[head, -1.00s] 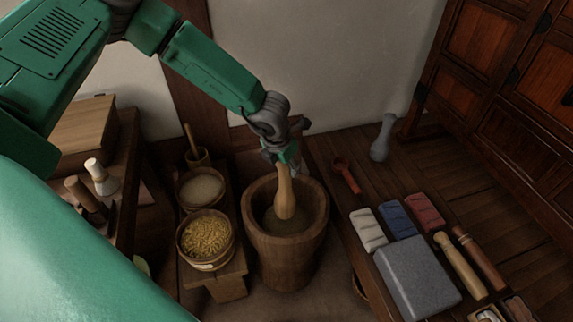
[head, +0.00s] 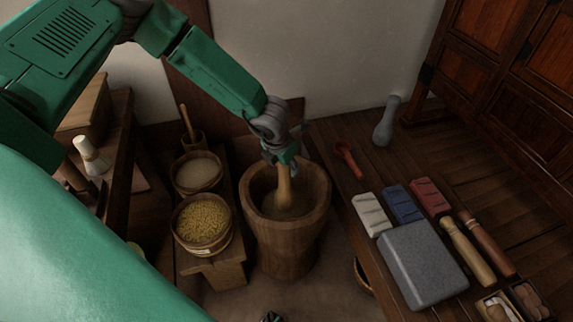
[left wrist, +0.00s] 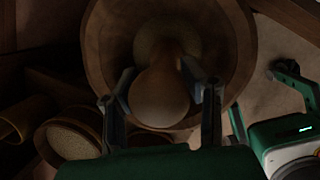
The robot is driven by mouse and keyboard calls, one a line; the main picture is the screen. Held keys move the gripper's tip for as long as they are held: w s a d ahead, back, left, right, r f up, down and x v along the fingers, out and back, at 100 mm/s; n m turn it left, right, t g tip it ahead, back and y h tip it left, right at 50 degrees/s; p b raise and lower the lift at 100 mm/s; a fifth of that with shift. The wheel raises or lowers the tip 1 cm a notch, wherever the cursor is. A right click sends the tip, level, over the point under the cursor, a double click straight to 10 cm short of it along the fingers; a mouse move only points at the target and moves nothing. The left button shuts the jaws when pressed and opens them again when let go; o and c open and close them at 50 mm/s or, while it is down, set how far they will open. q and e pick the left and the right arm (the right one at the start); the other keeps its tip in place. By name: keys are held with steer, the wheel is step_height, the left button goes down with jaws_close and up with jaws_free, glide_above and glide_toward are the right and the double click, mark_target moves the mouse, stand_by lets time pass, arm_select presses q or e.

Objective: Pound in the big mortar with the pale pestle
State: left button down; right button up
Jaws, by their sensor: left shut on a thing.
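The big mortar (head: 287,245) is a deep wooden tub standing on the floor at centre. The pale wooden pestle (head: 284,188) stands nearly upright inside it, its lower end down in the bowl on brownish contents. My left gripper (head: 283,160) is shut on the pestle's upper part, over the mortar's far rim. In the left wrist view the pestle's rounded top (left wrist: 160,98) shows between the two fingers, with the mortar's rim (left wrist: 243,45) around it. My right gripper (left wrist: 262,92) shows at the right of that view, fingers apart and empty, clear of the mortar.
A low bench left of the mortar holds a tub of yellow grain (head: 203,220), a tub of pale grain (head: 197,172) and a small mortar (head: 193,139). On the right are a grey stone block (head: 422,265), coloured cloths, wooden pestles and a red spoon (head: 347,158). A grey pestle (head: 386,122) stands behind.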

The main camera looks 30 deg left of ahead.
arm_select(q)
step_height(320, 180, up, 8)
steer(key=p, duration=0.7)
steer(key=shift+r, duration=0.2)
steer(key=shift+f, duration=0.1)
steer(key=shift+w+f, duration=0.1)
steer(key=shift+f, duration=0.05)
step_height(320, 180, down, 7)
steer(key=b, duration=0.4)
steer(key=shift+f+b, duration=0.1)
steer(key=shift+b, duration=0.3)
steer(key=shift+f, duration=0.15)
